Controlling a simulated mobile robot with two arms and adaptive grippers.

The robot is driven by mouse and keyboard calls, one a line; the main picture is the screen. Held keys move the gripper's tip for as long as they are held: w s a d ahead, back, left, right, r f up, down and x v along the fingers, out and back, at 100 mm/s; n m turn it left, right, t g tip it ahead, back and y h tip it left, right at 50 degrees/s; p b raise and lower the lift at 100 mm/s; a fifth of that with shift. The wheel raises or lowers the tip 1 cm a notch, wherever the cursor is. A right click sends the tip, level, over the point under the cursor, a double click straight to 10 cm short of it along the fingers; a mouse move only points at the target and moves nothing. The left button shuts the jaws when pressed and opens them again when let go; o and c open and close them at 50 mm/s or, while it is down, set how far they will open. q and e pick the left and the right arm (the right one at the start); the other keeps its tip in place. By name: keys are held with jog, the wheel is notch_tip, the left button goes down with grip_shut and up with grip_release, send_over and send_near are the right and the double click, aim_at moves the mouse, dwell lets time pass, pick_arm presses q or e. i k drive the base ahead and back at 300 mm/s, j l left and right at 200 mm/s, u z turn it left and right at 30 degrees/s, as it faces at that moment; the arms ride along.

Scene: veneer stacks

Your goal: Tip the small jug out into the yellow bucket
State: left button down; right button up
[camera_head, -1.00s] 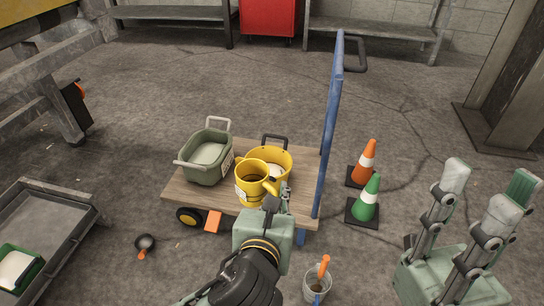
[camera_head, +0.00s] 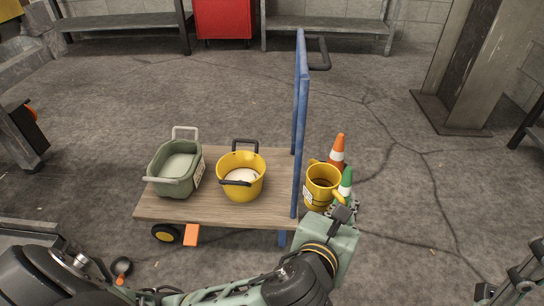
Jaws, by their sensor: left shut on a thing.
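The small jug (camera_head: 322,188) is yellow with a white label and a handle on its right. It is upright, its open top showing a dark inside. My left gripper (camera_head: 343,208) is shut on its handle side and holds it to the right of the trolley's blue upright. The yellow bucket (camera_head: 238,188) stands on the trolley left of that upright, with a dark handle and pale stuff inside. The jug is apart from the bucket. Only a part of my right gripper (camera_head: 515,280) shows at the bottom right corner; its jaw opening cannot be judged.
The wooden trolley (camera_head: 215,210) also bears a grey-green tub (camera_head: 168,182). Its blue upright (camera_head: 300,125) stands between bucket and jug. An orange cone (camera_head: 338,146) and a green cone (camera_head: 347,180) stand behind the jug.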

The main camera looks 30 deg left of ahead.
aim_at(240, 173)
jog(key=j+z, duration=0.2)
jog(key=j, duration=0.15)
jog(key=k+j+z, duration=0.15)
jog(key=j, duration=0.2)
jog(key=k+j+z, duration=0.2)
jog(key=j, duration=0.2)
jog(key=j+z, duration=0.2)
jog(key=j, duration=0.15)
jog(key=k+j, duration=0.15)
jog(key=j, duration=0.15)
jog(key=k+j, duration=0.15)
jog(key=j, duration=0.15)
